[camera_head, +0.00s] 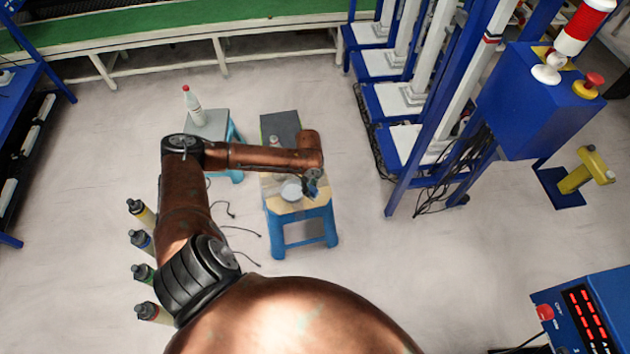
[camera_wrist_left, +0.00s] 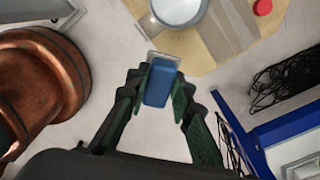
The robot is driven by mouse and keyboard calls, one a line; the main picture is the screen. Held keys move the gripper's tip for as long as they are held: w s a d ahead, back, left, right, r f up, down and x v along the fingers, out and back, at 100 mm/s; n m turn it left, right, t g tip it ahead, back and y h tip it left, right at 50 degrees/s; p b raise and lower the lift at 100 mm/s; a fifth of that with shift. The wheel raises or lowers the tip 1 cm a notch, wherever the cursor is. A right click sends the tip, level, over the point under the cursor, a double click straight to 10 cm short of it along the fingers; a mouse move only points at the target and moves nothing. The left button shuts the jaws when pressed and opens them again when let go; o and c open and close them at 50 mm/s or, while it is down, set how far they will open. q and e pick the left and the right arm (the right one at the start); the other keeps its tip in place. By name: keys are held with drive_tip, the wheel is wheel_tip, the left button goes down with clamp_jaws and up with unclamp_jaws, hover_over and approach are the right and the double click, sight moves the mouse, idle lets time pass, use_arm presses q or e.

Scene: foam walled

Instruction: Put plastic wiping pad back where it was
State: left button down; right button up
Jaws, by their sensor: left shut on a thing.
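My left gripper (camera_head: 312,187) is above the right side of a small table with a wooden top (camera_head: 285,208) and blue legs. In the left wrist view the gripper (camera_wrist_left: 158,88) is shut on a blue plastic wiping pad (camera_wrist_left: 160,84) with a pale, clear-looking edge at its far end. The pad is between the two dark fingers, and the table top (camera_wrist_left: 225,35) lies beyond it. In the head view the pad is too small to make out clearly against the gripper. My right gripper is not in view.
A round whitish dish (camera_head: 291,191) stands on the table close to the gripper; it also shows in the wrist view (camera_wrist_left: 180,10). A red round thing (camera_wrist_left: 262,7) lies nearby. A grey-topped stool (camera_head: 208,127) holds a white bottle (camera_head: 193,108). Blue machine frames stand right.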

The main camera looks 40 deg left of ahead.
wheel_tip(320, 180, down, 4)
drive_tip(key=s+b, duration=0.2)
drive_tip(key=b, duration=0.1)
use_arm(q)
drive_tip(key=w+a+f, duration=0.2)
drive_tip(key=w, duration=0.1)
drive_tip(key=w+a+f+b, duration=0.1)
drive_tip(key=w+a+f, duration=0.1)
drive_tip(key=f, duration=0.1)
drive_tip(key=w+a+f+b, duration=0.1)
drive_tip(key=w+a+f, duration=0.1)
drive_tip(key=w+f, duration=0.1)
drive_tip(key=shift+w+a, duration=0.2)
drive_tip(key=shift+w, duration=0.1)
drive_tip(key=shift+w+a+f+b, duration=0.25)
drive_tip(key=shift+w+f+b, duration=0.1)
drive_tip(key=shift+f+b, duration=0.15)
wheel_tip(320, 180, down, 3)
drive_tip(key=shift+w+a+f+b, duration=0.1)
drive_tip(key=shift+b, duration=0.5)
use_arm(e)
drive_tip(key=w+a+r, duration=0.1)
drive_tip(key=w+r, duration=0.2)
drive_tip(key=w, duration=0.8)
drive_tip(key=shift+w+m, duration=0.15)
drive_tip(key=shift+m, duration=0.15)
use_arm(q)
drive_tip(key=shift+f, duration=0.1)
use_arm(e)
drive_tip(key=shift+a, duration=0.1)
